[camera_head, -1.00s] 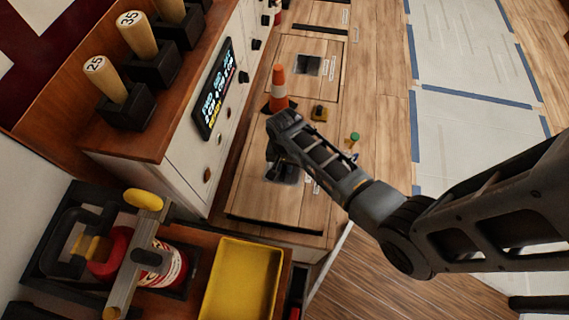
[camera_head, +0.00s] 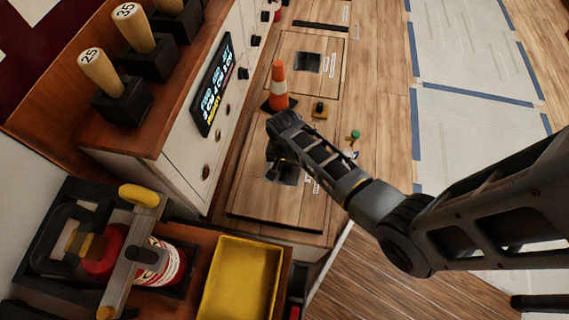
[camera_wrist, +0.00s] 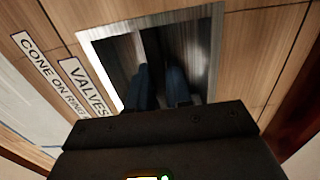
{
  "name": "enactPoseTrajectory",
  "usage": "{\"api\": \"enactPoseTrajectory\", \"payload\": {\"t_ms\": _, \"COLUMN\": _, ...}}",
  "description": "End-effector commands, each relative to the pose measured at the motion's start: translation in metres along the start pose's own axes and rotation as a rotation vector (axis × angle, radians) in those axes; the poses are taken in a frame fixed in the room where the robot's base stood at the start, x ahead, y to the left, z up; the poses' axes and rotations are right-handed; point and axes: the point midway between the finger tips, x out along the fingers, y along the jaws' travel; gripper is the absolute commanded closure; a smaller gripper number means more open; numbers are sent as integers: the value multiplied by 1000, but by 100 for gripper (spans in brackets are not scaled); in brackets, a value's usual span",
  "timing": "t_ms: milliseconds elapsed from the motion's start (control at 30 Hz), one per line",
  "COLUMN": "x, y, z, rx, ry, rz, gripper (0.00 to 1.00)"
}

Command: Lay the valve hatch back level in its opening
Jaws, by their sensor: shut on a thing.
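The valve hatch (camera_head: 250,195) is a wooden floor panel with a recessed metal pull, in the lower middle of the head view. It looks level or nearly so; I cannot tell whether it is fully seated. A dark line runs along its near edge. In the wrist view, the hatch's wood (camera_wrist: 255,60) surrounds the metal-framed recess, with a "VALVES" label (camera_wrist: 88,85) beside it. My gripper (camera_wrist: 160,85) has both fingers down in the recess, shut on the hatch's handle bar. In the head view my wrist partly hides the recess.
A white cabinet (camera_head: 190,165) borders the left. A yellow tray (camera_head: 240,285) is in front.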

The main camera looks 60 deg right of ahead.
Motion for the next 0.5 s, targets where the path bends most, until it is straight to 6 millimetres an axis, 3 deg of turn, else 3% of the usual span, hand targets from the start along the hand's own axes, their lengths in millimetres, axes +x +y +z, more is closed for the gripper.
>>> {"api": "enactPoseTrajectory", "payload": {"t_ms": 500, "x": 13, "y": -1, "z": -1, "rx": 0, "ry": 2, "rz": -2, "gripper": 100}}
